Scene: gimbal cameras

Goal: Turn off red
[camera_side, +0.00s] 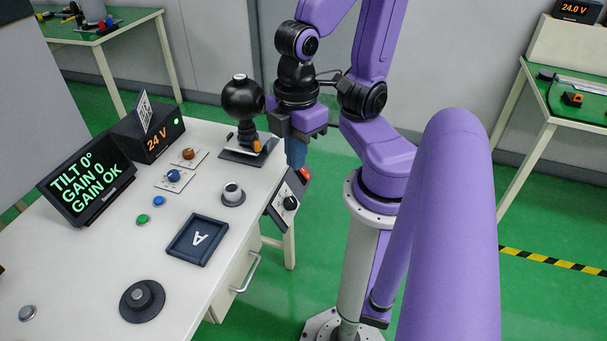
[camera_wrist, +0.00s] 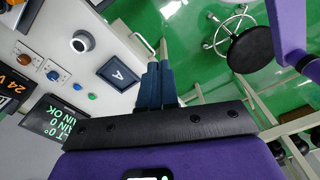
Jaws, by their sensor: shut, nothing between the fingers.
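A red switch (camera_side: 305,174) sits at the top of a small tilted dark panel (camera_side: 278,207) on the table's near right edge. In the wrist view my closed fingers (camera_wrist: 159,70) point towards the table edge, and the red switch does not show there.
A black ball-shaped gimbal device (camera_side: 242,98) stands close left of my gripper. A display (camera_side: 87,184) reads TILT 0°, GAIN 0, GAIN OK. A 24 V box (camera_side: 148,135) has a green light. Knobs, buttons and an "A" tray (camera_side: 172,246) occupy the white table (camera_side: 80,270).

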